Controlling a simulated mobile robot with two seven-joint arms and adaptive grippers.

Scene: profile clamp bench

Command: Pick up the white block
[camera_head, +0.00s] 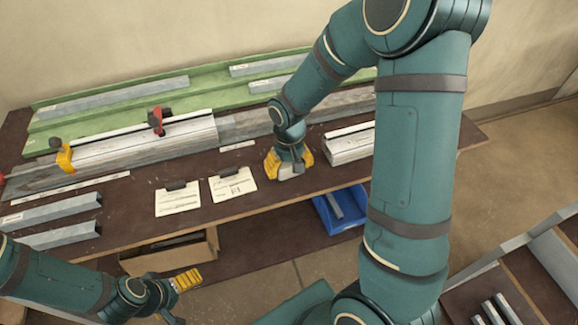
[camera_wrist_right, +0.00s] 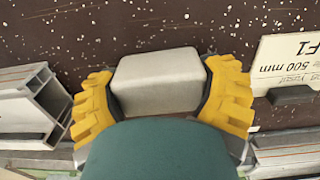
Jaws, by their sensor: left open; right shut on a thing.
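The white block (camera_wrist_right: 160,82) is a pale, rounded-edge block seen between the yellow fingers of my right gripper (camera_wrist_right: 162,100) in the right wrist view. Both fingers press against its sides. In the head view my right gripper (camera_head: 289,163) is at the brown bench top, and only a small pale part of the block (camera_head: 286,173) shows below it. I cannot tell whether the block still touches the bench. My left gripper (camera_head: 184,292) is open and empty, low at the front left, apart from the bench.
The brown bench (camera_head: 130,225) carries a clamped profile (camera_head: 130,150), a green rack (camera_head: 90,105), two label cards (camera_head: 178,200) and a light profile stack (camera_head: 348,146) right of my right gripper. A cardboard box (camera_head: 170,257) and a blue bin (camera_head: 340,212) sit lower down.

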